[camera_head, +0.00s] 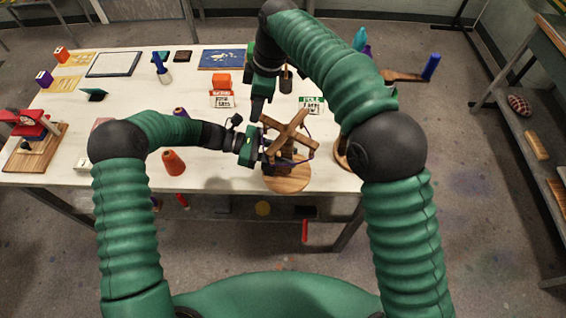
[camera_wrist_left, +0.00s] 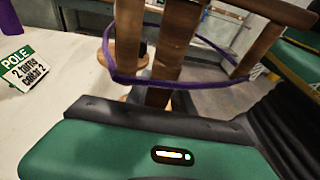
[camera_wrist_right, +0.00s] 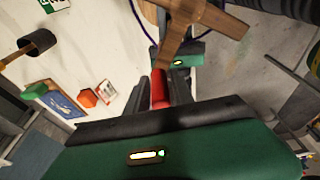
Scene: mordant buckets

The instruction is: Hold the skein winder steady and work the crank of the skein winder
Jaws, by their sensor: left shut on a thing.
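The wooden skein winder (camera_head: 286,134) stands upright at the table's front edge on a round base (camera_head: 290,179). Purple yarn (camera_wrist_left: 150,82) loops around its arms. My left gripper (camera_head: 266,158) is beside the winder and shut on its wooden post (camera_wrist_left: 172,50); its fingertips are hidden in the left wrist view. My right gripper (camera_head: 257,112) is at the winder's left. In the right wrist view, the red crank handle (camera_wrist_right: 160,88) lies between its fingers; I cannot tell whether they press on it. The winder's cross arms (camera_wrist_right: 190,28) show just beyond.
A sign card (camera_head: 311,105) stands behind the winder. Another round wooden stand (camera_head: 341,156) is close on the right, partly hidden by my arm. A shelf (camera_head: 530,120) is at far right.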

